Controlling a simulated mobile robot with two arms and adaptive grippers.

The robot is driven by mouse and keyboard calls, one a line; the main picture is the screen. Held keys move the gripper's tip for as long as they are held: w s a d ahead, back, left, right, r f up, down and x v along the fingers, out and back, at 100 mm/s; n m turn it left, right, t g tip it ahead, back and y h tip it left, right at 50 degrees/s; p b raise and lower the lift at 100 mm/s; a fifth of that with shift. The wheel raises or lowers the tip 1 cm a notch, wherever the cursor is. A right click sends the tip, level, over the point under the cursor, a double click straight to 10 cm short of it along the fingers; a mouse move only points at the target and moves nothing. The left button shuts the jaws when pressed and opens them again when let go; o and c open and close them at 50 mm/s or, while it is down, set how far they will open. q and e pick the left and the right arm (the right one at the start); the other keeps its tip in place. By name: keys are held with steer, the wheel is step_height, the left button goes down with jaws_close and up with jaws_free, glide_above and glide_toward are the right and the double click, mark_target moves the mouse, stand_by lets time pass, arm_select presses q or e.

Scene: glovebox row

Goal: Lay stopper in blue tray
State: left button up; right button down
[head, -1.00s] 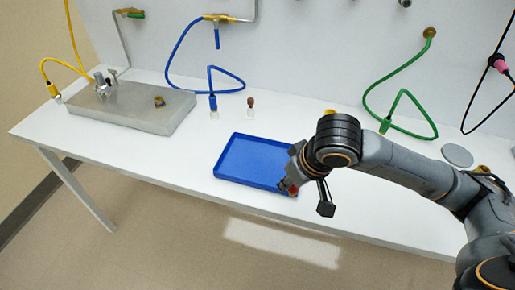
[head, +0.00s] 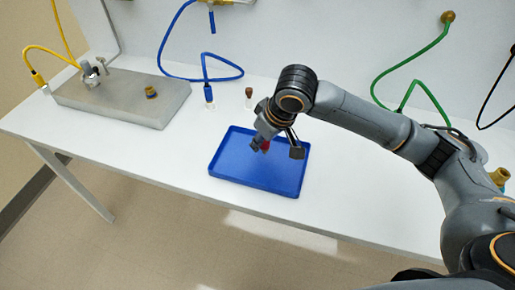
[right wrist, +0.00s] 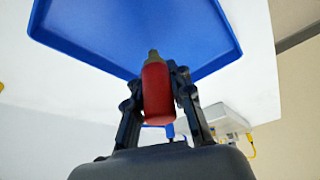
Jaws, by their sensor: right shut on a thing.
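The blue tray (head: 240,181) lies flat on the white table in the head view, and fills the top of the right wrist view (right wrist: 95,40). My right gripper (head: 261,147) is over the back part of the tray. It is shut on a red, rounded piece with an olive tip, which I take for the stopper (right wrist: 157,92). In the head view only a bit of the red stopper (head: 265,146) shows beside the fingers. It appears held above the tray; the exact gap is hard to tell. My left gripper is not in view.
A grey metal block (head: 120,98) with fittings stands at the left. A blue hose (head: 208,92) and a small brown-topped vial (head: 249,93) stand behind the tray. A green hose (head: 405,75) loops at the right. The table left of the tray is clear.

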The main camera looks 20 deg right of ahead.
mark_target(254, 155)
steer(key=shift+w+a+f, duration=0.1)
steer(key=shift+w+f, duration=0.15)
steer(key=shift+f, duration=0.05)
steer(key=shift+w+a+f, duration=0.1)
steer(key=shift+w+f, duration=0.1)
steer(key=shift+f, duration=0.1)
steer(key=f, duration=0.3)
steer(key=shift+w+f, duration=0.1)
steer(key=shift+w, duration=0.1)
steer(key=shift+f, duration=0.15)
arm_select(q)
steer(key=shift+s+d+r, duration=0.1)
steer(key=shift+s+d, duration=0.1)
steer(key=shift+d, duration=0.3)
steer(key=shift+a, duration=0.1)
arm_select(e)
steer(key=c, duration=1.2)
jaws_free()
steer(key=shift+f, duration=0.1)
